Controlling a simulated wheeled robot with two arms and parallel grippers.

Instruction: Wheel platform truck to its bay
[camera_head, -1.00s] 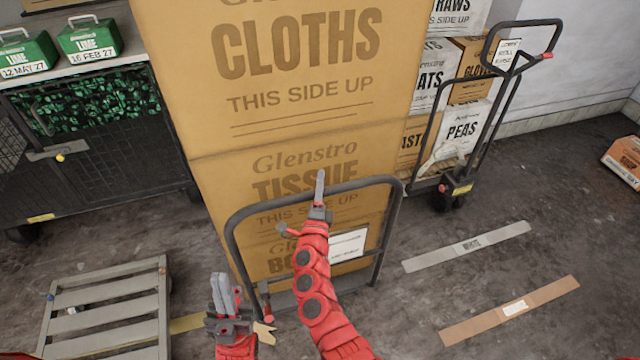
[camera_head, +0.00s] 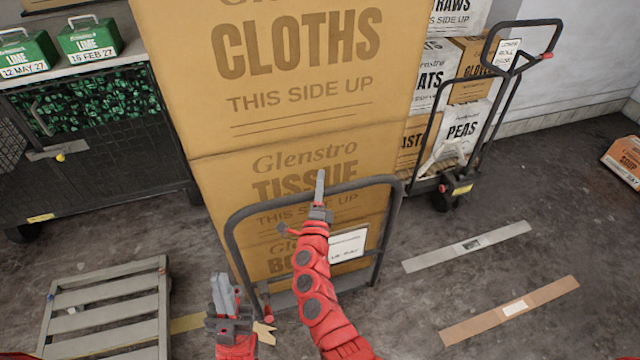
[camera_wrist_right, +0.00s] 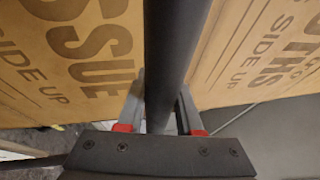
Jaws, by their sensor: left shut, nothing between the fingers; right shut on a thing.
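The platform truck has a dark tubular push handle (camera_head: 260,204) with a white label plate, facing me. It carries tall stacked brown cartons (camera_head: 290,110) marked CLOTHS and TISSUE. My right gripper (camera_head: 319,190) is at the top bar of this handle, in the middle of the head view. In the right wrist view its two fingers (camera_wrist_right: 160,105) are shut on either side of the dark bar, with the cartons behind. My left gripper (camera_head: 224,295) is shut and empty, low and left of the handle. The truck's deck is mostly hidden by the handle and my right arm.
A second truck (camera_head: 475,130) with cartons stands at the back right. White (camera_head: 466,246) and brown (camera_head: 510,312) tape strips lie on the open floor at right. A grey slatted pallet (camera_head: 108,312) is at lower left, a black mesh cage (camera_head: 110,150) behind it. An orange-brown carton (camera_head: 625,158) is far right.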

